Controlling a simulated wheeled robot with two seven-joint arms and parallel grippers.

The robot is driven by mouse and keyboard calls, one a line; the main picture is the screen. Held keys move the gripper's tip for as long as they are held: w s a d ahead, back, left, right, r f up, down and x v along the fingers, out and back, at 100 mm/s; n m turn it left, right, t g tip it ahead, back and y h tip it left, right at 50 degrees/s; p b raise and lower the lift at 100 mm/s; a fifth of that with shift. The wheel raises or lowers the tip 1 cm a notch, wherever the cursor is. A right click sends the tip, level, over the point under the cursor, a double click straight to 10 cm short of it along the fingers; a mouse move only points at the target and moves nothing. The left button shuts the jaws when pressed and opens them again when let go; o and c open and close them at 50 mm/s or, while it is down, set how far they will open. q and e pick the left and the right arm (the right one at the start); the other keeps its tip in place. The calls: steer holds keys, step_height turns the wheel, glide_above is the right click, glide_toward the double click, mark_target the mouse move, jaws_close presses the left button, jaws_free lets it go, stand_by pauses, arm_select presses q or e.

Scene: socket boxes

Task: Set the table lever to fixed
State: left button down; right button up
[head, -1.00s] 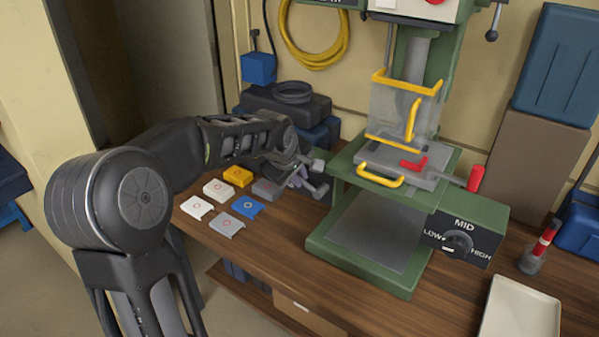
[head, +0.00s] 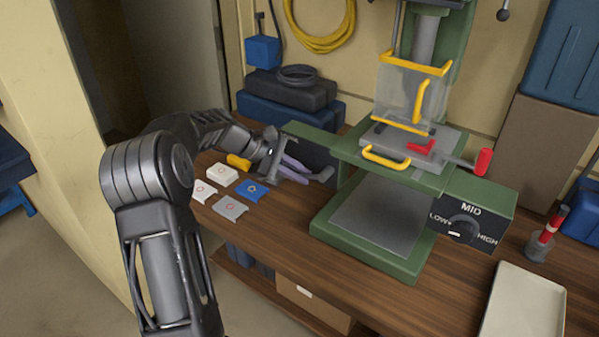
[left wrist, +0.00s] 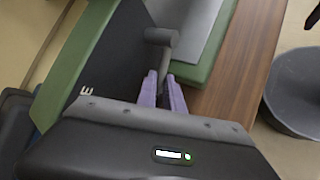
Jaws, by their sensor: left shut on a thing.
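The table lever (head: 326,174) is a short dark-grey bar with a rounded end, at the left side of the green drill press table (head: 330,142). My left gripper (head: 305,173) is shut on it with its purple fingers, just left of the press. In the left wrist view, the lever (left wrist: 162,38) sticks up between the two purple fingertips of the left gripper (left wrist: 161,82). A black side panel (left wrist: 105,75) with part of a white label, a letter E, shows beside it; the rest of the label is hidden. My right gripper is not in view.
The press base (head: 365,255) stands close to the lever. A pale tray (head: 522,305) lies at the right.

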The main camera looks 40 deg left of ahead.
arm_select(q)
steer(key=shift+f+h, duration=0.4)
steer(key=shift+h, duration=0.1)
steer(key=shift+d+n, duration=0.1)
steer(key=shift+n, duration=0.2)
steer(key=c, duration=1.5)
jaws_free()
steer(key=b+v, duration=0.1)
steer(key=v, duration=0.7)
steer(key=shift+f, duration=0.1)
